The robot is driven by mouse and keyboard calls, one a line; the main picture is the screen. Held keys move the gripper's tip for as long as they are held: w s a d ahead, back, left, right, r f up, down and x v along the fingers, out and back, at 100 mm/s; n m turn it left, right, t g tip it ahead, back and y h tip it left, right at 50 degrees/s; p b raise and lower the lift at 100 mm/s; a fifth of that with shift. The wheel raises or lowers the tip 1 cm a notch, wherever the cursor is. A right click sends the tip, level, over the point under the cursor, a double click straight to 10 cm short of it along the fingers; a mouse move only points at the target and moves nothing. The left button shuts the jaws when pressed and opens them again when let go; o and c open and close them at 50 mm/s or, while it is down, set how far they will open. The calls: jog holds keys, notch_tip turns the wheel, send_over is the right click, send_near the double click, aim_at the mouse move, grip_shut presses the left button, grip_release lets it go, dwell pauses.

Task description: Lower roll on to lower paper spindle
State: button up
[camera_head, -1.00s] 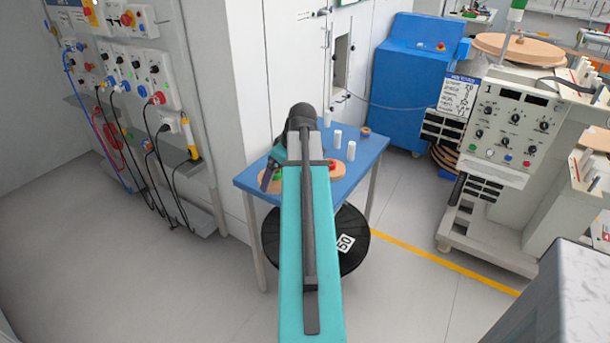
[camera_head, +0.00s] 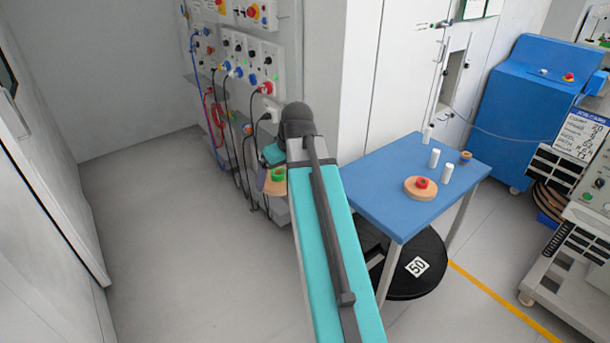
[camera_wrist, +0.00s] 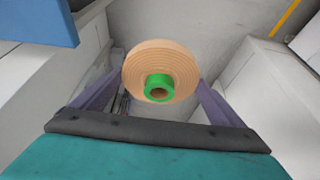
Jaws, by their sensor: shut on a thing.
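My gripper (camera_wrist: 160,85) is shut on a tan paper roll (camera_wrist: 150,58) with a green core (camera_wrist: 157,88). Its purple fingers press on the roll from both sides in the wrist view. In the head view the held roll (camera_head: 273,187) shows small at the end of my arm, left of the blue table, partly hidden by my arm. Another tan roll (camera_head: 412,193), with a red core, lies flat on the table. I cannot make out a lower paper spindle in either current view.
The blue table (camera_head: 385,215) also bears several white cylinders and a small brown ring (camera_head: 465,157). A black disc marked 50 (camera_head: 425,285) lies beneath it. A control panel (camera_head: 250,60) is on the left wall. A machine (camera_head: 590,215) stands at the right edge. Floor at left is clear.

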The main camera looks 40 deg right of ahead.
jog(key=w+a+r, duration=0.2)
jog(key=a, duration=1.1)
jog(key=w+a+r, duration=0.1)
jog(key=a+r, duration=0.1)
jog(key=a, duration=1.1)
jog(key=shift+w+r, duration=0.2)
jog(key=shift+w, duration=0.2)
jog(key=shift+s+a, duration=0.1)
jog(key=shift+s, duration=0.05)
